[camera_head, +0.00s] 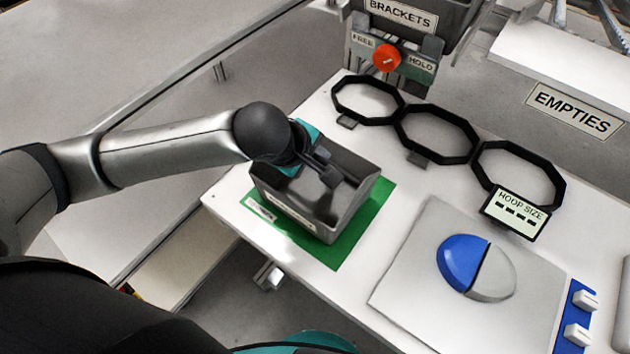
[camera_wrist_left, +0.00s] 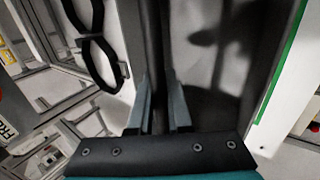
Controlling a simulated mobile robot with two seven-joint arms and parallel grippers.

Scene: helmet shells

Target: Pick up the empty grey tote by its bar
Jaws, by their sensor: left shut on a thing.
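The grey tote (camera_head: 345,207) stands on a green mat (camera_head: 366,222) at the table's near left part. It is open at the top, and its visible inside looks empty. A label is on its front wall. My left gripper (camera_head: 324,170) reaches over the tote from the left and is shut on its bar. In the left wrist view the dark bar (camera_wrist_left: 158,60) runs between the two fingers (camera_wrist_left: 160,105), with the tote's inside to its right. In the head view the gripper hides most of the bar. My right gripper is not in view.
Three black octagonal hoops (camera_head: 437,134) lie in a row behind the tote. A grey plate with a blue and white dome (camera_head: 477,267) is to the right. A BRACKETS bin (camera_head: 440,20) with a red knob (camera_head: 386,57) and an EMPTIES chute (camera_head: 574,110) are at the back.

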